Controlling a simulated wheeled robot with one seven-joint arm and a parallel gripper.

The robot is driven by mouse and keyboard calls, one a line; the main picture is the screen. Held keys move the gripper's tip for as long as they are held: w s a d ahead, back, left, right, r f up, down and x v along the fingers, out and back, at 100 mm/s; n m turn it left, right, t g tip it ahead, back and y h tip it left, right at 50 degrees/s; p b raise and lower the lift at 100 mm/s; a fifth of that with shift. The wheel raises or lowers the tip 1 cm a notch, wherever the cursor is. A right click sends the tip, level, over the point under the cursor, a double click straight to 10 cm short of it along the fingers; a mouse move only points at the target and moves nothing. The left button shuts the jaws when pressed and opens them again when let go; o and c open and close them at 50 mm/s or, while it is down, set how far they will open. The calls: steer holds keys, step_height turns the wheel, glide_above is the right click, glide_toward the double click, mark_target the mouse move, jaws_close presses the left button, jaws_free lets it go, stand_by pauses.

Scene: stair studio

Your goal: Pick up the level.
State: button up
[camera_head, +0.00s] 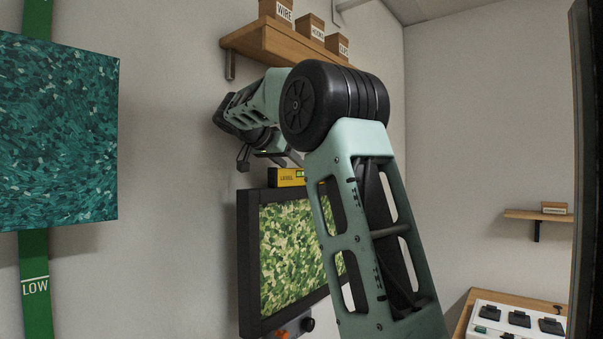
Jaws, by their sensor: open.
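The level (286,177) is a yellow and black bar with a "LEVEL" label and a small green vial. It lies along the top edge of a black-framed picture (247,264) on the wall. Its right end is hidden behind my arm. My gripper (254,163) is open, just above and to the left of the level, and looks apart from it. Its fingers are small and partly in shadow, and the gap to the level in depth is hard to judge.
A wooden shelf (268,50) with boxes labelled "WIRE" and others is above my arm. A teal picture (58,131) hangs left over a green strip (36,295) marked "LOW". A table with a white switch box (512,321) and a small shelf (537,216) are at the right.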

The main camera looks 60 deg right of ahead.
mark_target(302, 177)
steer(key=p+x, duration=0.2)
steer(key=x, duration=0.1)
steer(key=p+x, duration=0.1)
steer(key=x, duration=0.1)
steer(key=shift+s+d+r, duration=0.2)
steer(key=shift+s+r, duration=0.1)
steer(key=shift+d+f, duration=0.3)
steer(key=shift+d, duration=0.05)
jaws_close()
